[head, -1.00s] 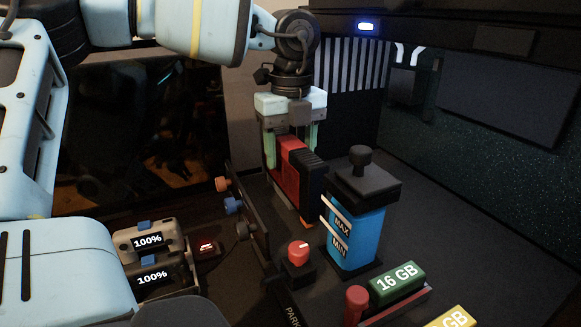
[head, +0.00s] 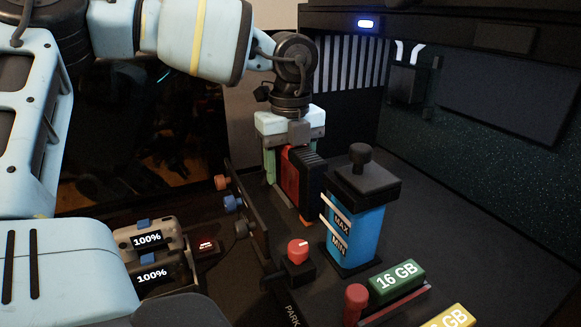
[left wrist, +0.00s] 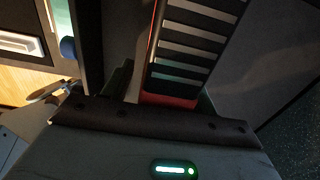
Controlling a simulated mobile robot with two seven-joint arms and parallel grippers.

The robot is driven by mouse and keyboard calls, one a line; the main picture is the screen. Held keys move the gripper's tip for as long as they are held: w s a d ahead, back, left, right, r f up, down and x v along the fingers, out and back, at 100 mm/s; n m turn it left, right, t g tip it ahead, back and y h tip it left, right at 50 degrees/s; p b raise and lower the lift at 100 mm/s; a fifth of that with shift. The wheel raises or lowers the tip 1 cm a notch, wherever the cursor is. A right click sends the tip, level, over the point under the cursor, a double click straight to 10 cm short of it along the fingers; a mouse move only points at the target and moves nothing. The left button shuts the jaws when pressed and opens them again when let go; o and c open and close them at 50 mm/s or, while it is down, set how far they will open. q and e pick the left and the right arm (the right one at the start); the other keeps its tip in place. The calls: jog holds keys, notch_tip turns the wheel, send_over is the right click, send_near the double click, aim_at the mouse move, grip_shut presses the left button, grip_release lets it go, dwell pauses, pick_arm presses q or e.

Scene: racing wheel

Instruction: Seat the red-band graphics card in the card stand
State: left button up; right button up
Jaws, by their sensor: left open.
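The red-band graphics card (head: 290,186), black and red, stands upright behind the blue MAX/MIN tank in the head view. Its slotted black side (left wrist: 188,45) and red edge show in the left wrist view. My left gripper (head: 292,148) points down over the card's top. An orange bit shows at the card's foot. I cannot make out the card stand. My right gripper is not in view.
The blue tank (head: 354,237) with a black cap stands close to the card. A dark panel with coloured knobs (head: 235,204) stands at left. A red knob (head: 298,250) and a green 16 GB module (head: 397,281) are nearer. The surface right of the tank is clear.

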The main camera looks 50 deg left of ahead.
pick_arm(q)
jog(key=shift+f, duration=0.15)
dwell(0.4)
grip_shut()
